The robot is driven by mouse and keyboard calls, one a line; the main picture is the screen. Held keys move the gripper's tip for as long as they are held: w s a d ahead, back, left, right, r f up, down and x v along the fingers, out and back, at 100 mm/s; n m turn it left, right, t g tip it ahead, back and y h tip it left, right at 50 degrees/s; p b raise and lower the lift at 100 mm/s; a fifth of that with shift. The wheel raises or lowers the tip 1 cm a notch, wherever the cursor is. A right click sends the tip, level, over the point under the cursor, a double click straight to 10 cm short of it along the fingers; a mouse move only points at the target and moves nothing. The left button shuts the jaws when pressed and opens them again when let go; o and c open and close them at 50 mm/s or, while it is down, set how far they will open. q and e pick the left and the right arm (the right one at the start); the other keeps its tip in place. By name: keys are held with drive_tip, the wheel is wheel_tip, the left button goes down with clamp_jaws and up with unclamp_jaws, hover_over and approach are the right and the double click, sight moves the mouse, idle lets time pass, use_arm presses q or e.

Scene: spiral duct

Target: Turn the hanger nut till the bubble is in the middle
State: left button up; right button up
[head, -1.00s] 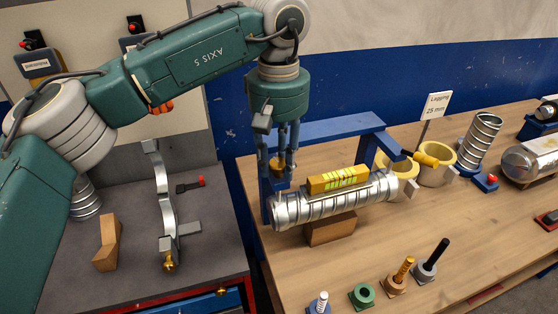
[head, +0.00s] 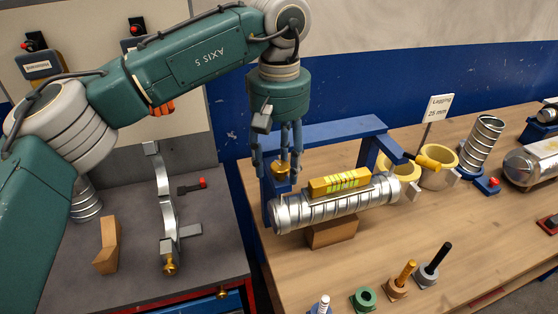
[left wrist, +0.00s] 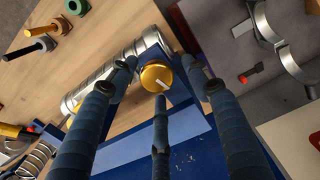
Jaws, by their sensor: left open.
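The spiral duct (head: 350,207) is a ribbed silver pipe lying near-level under the blue frame. A yellow spirit level (head: 340,183) with a bright green vial rests on top of it; its bubble is too small to make out. The brass hanger nut (head: 281,169) is at the frame's left end, above the duct's left end. It shows in the left wrist view (left wrist: 156,76) with a pale mark on its face. My left gripper (head: 281,172) points down with its fingers spread around the nut; it is open, and finger contact is unclear. My right gripper is out of view.
The blue frame (head: 330,132) stands close beside the fingers. A wooden block (head: 332,232) is under the duct. Yellow lagging rings (head: 437,168) and a sign (head: 439,107) stand at right, several bolts along the front.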

sight(278, 163)
use_arm(q)
wheel_tip(278, 163, up, 12)
idle(0.4)
drive_tip(key=shift+w+f, duration=0.1)
drive_tip(key=shift+f, duration=0.05)
